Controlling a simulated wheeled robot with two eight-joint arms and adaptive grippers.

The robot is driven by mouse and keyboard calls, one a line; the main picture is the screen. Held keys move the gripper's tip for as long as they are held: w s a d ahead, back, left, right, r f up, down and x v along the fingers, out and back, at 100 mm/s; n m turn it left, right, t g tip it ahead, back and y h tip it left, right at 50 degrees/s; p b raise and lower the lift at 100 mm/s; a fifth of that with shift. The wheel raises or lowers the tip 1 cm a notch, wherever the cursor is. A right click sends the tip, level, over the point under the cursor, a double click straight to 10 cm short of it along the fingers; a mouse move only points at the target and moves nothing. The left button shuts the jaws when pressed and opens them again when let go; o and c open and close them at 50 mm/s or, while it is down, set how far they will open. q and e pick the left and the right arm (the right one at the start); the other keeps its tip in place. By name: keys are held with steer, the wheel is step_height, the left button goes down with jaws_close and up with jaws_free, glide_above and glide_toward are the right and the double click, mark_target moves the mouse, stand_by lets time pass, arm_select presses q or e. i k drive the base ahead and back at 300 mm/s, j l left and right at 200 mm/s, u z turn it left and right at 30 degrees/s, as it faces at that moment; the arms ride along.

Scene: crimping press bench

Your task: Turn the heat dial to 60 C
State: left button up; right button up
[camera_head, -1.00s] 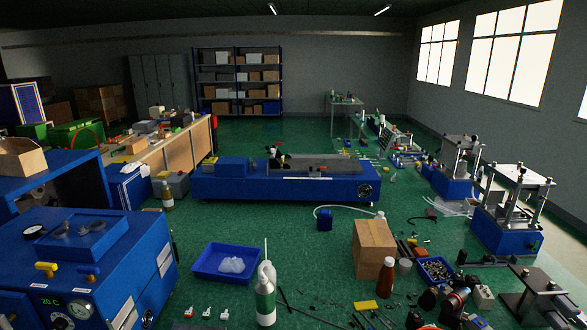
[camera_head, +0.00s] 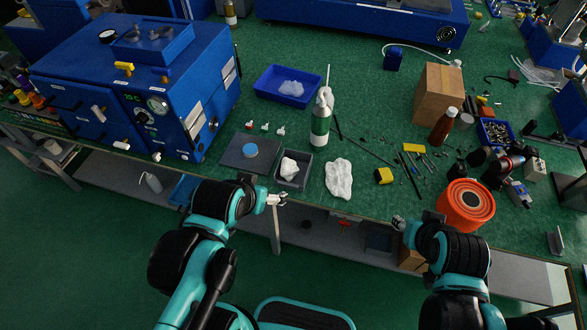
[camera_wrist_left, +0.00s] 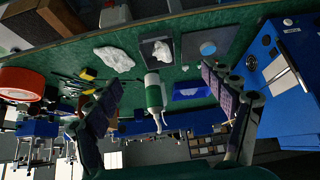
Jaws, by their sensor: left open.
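The blue heating cabinet (camera_head: 150,60) stands on the bench at the left of the head view. A yellow handle (camera_head: 124,68) sits above the display. My left gripper (camera_head: 283,199) is open and empty at the bench's front edge, well to the right of and below the dial, apart from it. In the left wrist view its two fingers (camera_wrist_left: 160,80) are spread wide. My right gripper (camera_head: 399,222) is at the front edge; its opening is unclear.
A dark plate with a blue disc (camera_head: 250,150), a grey tray (camera_head: 294,170) with white cloth, and a green-labelled bottle (camera_head: 320,125) stand between my left gripper and the back. A blue tray (camera_head: 287,86) lies behind. An orange spool (camera_head: 465,205) stands right.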

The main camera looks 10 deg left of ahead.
mark_target(141, 119)
steer(key=u, duration=1.6)
